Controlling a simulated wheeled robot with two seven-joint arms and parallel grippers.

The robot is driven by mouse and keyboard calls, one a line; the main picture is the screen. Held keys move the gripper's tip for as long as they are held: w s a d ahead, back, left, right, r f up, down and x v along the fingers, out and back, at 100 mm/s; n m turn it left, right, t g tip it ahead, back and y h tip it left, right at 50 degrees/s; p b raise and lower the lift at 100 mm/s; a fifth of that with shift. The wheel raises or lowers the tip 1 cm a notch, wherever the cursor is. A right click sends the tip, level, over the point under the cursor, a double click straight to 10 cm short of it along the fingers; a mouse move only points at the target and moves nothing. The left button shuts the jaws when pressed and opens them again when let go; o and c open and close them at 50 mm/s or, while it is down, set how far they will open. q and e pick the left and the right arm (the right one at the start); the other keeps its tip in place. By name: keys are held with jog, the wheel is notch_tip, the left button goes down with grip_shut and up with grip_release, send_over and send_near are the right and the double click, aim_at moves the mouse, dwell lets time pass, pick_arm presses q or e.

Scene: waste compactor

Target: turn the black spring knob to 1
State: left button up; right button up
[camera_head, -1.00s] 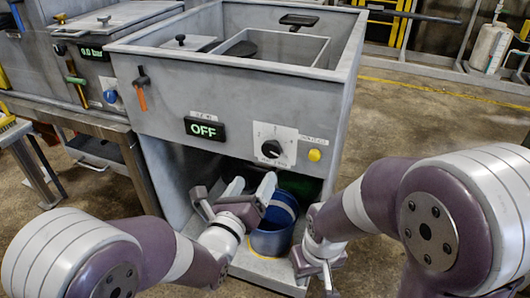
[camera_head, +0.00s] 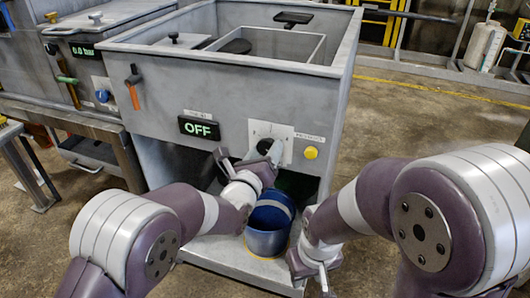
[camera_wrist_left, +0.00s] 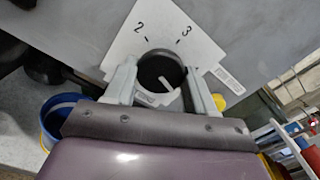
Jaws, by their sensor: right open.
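The black spring knob (camera_head: 264,148) sits on a white dial plate (camera_head: 286,132) on the grey front panel. In the left wrist view the knob (camera_wrist_left: 155,70) shows with a pale pointer mark, and the numbers 2 and 3 are readable on the plate; the 1 is not visible. My left gripper (camera_head: 249,156) is open in front of the dial, partly covering it. In the left wrist view its fingers (camera_wrist_left: 162,70) stand on either side of the knob, with gaps visible; I see no clear contact. My right gripper (camera_head: 318,270) is open and empty, low at the right.
A yellow button (camera_head: 311,152) is right of the dial, close to one left finger. A display (camera_head: 199,128) reading OFF and an orange-handled lever (camera_head: 134,88) are to the left. A blue bucket (camera_head: 267,239) stands below the panel, under my left gripper.

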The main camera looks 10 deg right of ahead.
pick_arm(q)
jog(key=shift+c, duration=0.8)
